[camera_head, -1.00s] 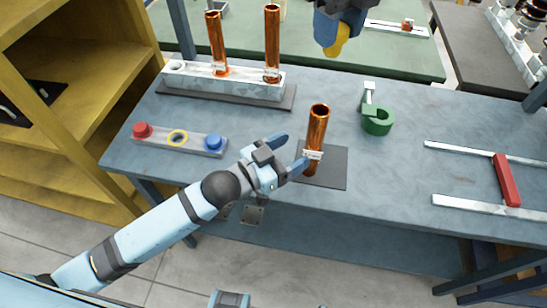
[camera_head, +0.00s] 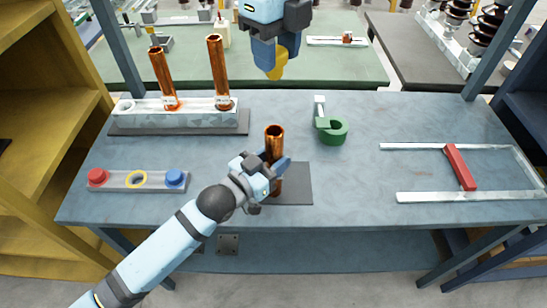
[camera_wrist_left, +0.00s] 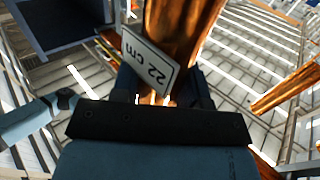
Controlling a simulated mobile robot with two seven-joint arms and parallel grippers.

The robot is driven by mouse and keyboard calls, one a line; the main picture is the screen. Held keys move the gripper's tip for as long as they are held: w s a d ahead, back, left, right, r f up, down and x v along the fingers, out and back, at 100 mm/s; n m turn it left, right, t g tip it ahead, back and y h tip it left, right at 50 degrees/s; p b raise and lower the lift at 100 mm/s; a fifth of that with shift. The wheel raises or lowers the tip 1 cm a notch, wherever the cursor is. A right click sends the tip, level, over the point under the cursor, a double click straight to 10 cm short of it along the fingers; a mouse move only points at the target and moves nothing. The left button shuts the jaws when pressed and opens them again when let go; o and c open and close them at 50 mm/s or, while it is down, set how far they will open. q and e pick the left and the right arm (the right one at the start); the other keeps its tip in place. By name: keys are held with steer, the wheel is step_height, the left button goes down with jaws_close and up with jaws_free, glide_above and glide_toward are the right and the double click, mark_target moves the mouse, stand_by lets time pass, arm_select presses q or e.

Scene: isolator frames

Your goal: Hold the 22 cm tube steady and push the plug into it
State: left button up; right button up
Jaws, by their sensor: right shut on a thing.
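The 22 cm tube (camera_head: 274,142) is copper-coloured and stands upright on a dark mat (camera_head: 298,184). In the left wrist view the tube (camera_wrist_left: 183,25) carries a white label (camera_wrist_left: 150,62) reading "22 cm". My left gripper (camera_head: 270,170) is at the tube's lower part, its fingers on either side of it; they look open, and contact is hard to see. My right gripper (camera_head: 276,55) is shut on the yellow plug (camera_head: 278,68), high above the back of the table, apart from the tube. The plug's upper part is hidden in the gripper.
A pale rack (camera_head: 190,119) at the back left holds two taller copper tubes (camera_head: 163,78). A green clamp-like part (camera_head: 333,132) stands behind and right. A button bar (camera_head: 137,181) lies left; a metal frame with a red bar (camera_head: 460,167) lies right. The table between is clear.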

mark_target(276, 78)
arm_select(q)
jaws_close()
arm_select(e)
steer(key=shift+f, duration=2.8)
steer(key=shift+f, duration=0.1)
steer(key=shift+f, duration=2.8)
